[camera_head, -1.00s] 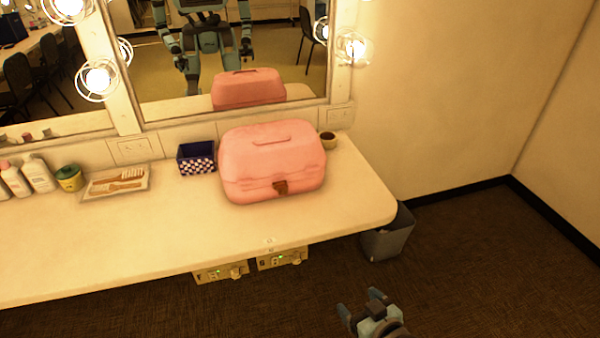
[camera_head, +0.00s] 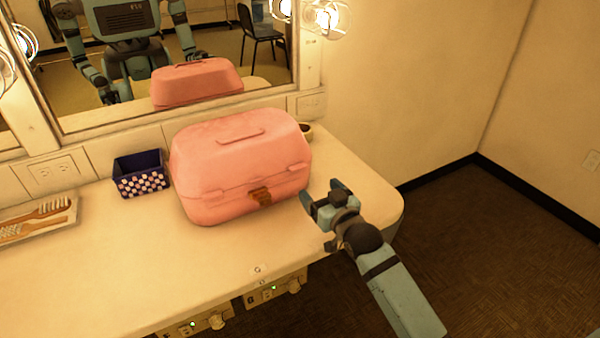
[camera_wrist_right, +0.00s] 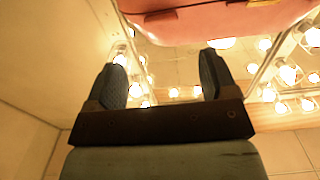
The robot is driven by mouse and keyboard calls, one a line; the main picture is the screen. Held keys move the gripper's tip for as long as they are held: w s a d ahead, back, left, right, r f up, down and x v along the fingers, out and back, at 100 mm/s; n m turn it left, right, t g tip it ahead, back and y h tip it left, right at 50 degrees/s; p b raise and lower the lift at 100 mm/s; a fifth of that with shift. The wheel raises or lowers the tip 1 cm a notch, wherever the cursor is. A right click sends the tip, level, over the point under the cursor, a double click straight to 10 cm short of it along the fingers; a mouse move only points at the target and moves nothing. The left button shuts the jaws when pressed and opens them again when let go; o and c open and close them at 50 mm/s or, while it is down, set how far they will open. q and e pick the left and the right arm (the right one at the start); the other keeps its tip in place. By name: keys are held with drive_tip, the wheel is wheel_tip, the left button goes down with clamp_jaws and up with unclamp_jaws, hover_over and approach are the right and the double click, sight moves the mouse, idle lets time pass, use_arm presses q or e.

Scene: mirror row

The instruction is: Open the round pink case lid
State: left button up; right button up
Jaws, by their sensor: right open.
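The pink case (camera_head: 240,165) stands shut on the counter in front of the mirror. It looks like a rounded box, with a handle on its lid (camera_head: 235,132) and a brown latch (camera_head: 260,196) at the front. My right gripper (camera_head: 320,200) is open and empty, just right of the case's front right corner, over the counter edge. In the right wrist view the case (camera_wrist_right: 220,22) shows at the top, beyond the open fingers (camera_wrist_right: 163,85). My left gripper is not directly in view; the mirror shows my reflected body.
A tray with combs (camera_head: 38,220) lies at the far left. A small cup (camera_head: 306,131) is behind the case's right end. The counter (camera_head: 190,265) in front of the case is clear.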

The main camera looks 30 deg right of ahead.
sight(299, 169)
drive_tip(key=w, duration=0.8)
drive_tip(key=shift+w+a+f+b, duration=0.1)
drive_tip(key=shift+w+a+b, duration=0.05)
drive_tip(key=shift+b, duration=0.25)
use_arm(q)
drive_tip(key=shift+w+r, duration=0.15)
drive_tip(key=shift+w, duration=0.15)
use_arm(e)
drive_tip(key=shift+w, duration=0.65)
